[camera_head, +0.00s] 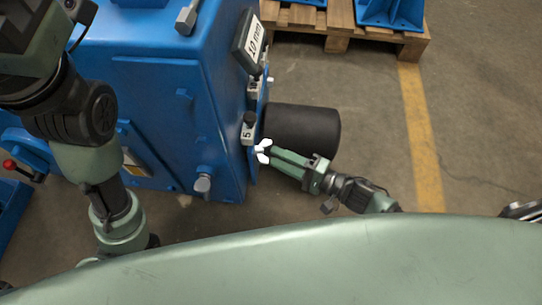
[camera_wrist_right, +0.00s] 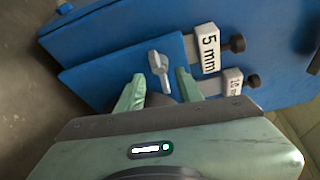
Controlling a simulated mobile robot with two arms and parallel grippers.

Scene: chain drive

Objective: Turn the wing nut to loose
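The wing nut (camera_head: 264,149) is pale grey and sits on the side of the blue machine (camera_head: 160,70), below the tag marked 5. In the right wrist view the wing nut (camera_wrist_right: 157,63) has its wings roughly upright in the picture, on a blue plate. My right gripper (camera_wrist_right: 159,82) is open, with one finger on each side of the wing nut and gaps visible between. In the head view my right gripper (camera_head: 271,154) is at the wing nut, reaching in from the right. My left arm shows at the left, but its gripper is out of view.
A 5 mm tag (camera_wrist_right: 208,48) and a 15 mm tag (camera_wrist_right: 232,82) hang beside the plate on dark knobs. A black cylinder (camera_head: 303,130) juts from the machine close to my right gripper. A pallet (camera_head: 336,22) stands at the back. Floor at the right is clear.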

